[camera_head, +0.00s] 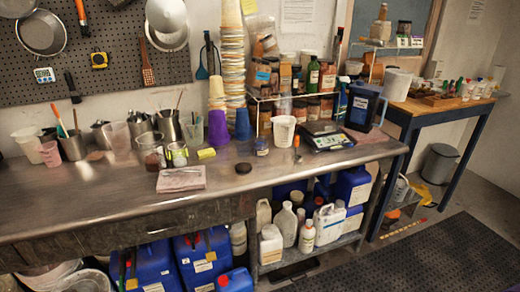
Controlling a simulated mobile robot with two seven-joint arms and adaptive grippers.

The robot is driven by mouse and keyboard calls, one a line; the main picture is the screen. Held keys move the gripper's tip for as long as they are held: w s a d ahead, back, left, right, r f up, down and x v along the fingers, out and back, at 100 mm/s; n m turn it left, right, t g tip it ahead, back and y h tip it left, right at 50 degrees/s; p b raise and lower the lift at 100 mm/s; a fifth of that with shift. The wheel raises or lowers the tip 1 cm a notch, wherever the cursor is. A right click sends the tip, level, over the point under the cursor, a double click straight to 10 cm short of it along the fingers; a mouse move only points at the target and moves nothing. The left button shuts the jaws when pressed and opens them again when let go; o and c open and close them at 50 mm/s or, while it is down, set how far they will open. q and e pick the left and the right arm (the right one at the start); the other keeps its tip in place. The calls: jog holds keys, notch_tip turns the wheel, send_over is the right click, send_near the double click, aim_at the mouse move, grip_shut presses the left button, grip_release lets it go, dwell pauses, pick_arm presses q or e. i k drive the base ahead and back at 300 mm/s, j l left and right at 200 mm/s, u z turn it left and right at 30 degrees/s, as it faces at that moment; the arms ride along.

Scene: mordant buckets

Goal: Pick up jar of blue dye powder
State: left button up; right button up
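A small jar with a bluish body (262,147) stands on the steel counter (110,205), left of a white tub (284,131). It looks like the jar of blue dye powder, though it is too small to read its label. It appears upright and nothing touches it. Neither of my grippers shows in the head view.
A dark round disc (243,168) and a folded cloth (181,179) lie nearer the counter's front. A scale (328,139), a blue jug (364,107), purple cups (218,128) and stacked tubs (232,60) stand around the jar. The counter's front strip is mostly clear.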

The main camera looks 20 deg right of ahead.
aim_at(260, 147)
jog(key=i+l, duration=0.25)
jog(key=i+l+z, duration=0.3)
jog(key=i, duration=0.2)
jog(key=i+z, duration=0.3)
jog(key=i, duration=0.15)
